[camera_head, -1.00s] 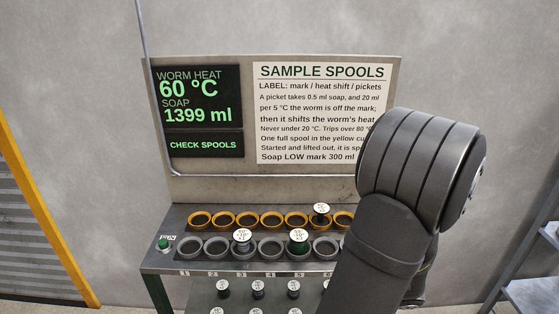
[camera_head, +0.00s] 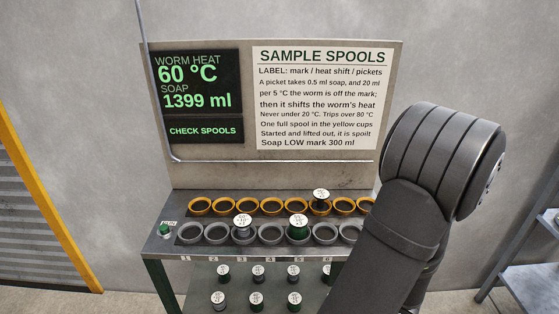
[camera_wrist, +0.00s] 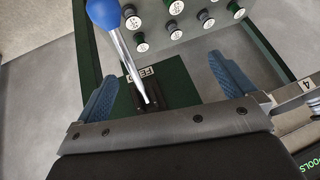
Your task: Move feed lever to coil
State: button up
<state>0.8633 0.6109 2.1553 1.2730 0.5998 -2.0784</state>
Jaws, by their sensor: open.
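The feed lever (camera_wrist: 124,48) shows in the wrist view: a blue ball knob (camera_wrist: 103,12) at the top left on a bare metal shaft. The shaft slants down to a dark slotted base (camera_wrist: 152,97) on a green panel. A partly covered white label (camera_wrist: 146,77) starting "FE" is beside the shaft. My gripper (camera_wrist: 160,68) is open, with blue fingers spread wide. The shaft crosses between them in the picture, closer to the left finger, and nothing is gripped. No coil marking can be read. In the head view my arm hides the gripper and the lever.
A bench with yellow cups (camera_head: 246,206) and grey cups (camera_head: 271,234) holds a few spools, and more spools (camera_head: 257,272) stand on a lower shelf. A screen (camera_head: 198,95) reads 60 °C and CHECK SPOOLS. A metal shelf (camera_head: 530,270) stands at right.

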jog(key=shift+r, duration=0.15)
jog(key=c, duration=1.3)
jog(key=shift+o, duration=0.2)
jog(key=s+d+f+m+t+y, duration=0.1)
jog(key=s+d+f+t+y, duration=0.35)
jog(key=s+d, duration=0.2)
jog(key=s+d+f+t+y, duration=0.3)
jog(key=s+d+y, duration=0.2)
jog(key=s+d, duration=0.15)
jog(key=x, duration=1.7)
jog(key=shift+w+a+h, duration=0.15)
jog(key=shift+h, duration=0.1)
jog(key=shift+f, duration=0.1)
grip_shut()
